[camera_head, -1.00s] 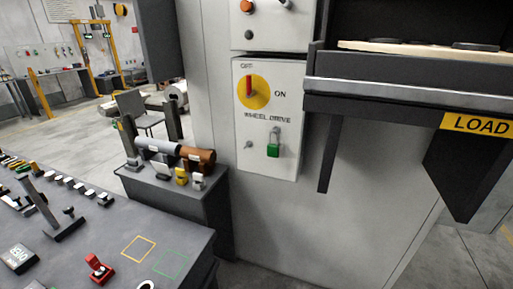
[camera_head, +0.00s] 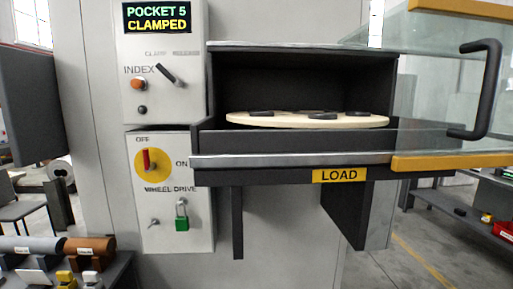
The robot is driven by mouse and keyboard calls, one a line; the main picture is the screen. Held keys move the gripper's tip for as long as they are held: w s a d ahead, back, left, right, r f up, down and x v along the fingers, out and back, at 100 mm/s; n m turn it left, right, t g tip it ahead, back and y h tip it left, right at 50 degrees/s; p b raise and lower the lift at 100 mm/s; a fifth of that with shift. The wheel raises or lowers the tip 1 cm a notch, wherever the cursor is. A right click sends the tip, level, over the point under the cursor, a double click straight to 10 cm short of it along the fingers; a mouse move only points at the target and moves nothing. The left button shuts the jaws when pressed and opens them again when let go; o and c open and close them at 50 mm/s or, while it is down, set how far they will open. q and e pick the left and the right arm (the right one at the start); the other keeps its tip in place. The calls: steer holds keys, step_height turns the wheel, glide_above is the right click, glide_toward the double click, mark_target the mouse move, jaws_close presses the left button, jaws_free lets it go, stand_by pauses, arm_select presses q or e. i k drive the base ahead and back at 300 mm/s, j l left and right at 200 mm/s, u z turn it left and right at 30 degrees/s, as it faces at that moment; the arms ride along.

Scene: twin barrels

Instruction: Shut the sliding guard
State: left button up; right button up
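The sliding guard (camera_head: 440,100) is a clear panel with yellow rails along its top and bottom. It stands off to the right of the dark loading opening (camera_head: 300,85), which is uncovered over most of its width. A black D-shaped handle (camera_head: 490,90) is on the guard near the right edge of the view. Inside the opening a pale round table (camera_head: 245,119) carries several dark pieces. Below it is a ledge with a yellow LOAD label (camera_head: 339,175). Neither of my grippers is in view.
Left of the opening, a display (camera_head: 157,17) reads POCKET 5 CLAMPED. Below are a red-and-yellow switch (camera_head: 153,162) at OFF and a green padlock (camera_head: 182,223). A bench with rollers (camera_head: 35,245) stands lower left, and a shelf with a red bin (camera_head: 505,231) at right.

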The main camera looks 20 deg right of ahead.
mark_target(483, 11)
steer(key=z, duration=2.3)
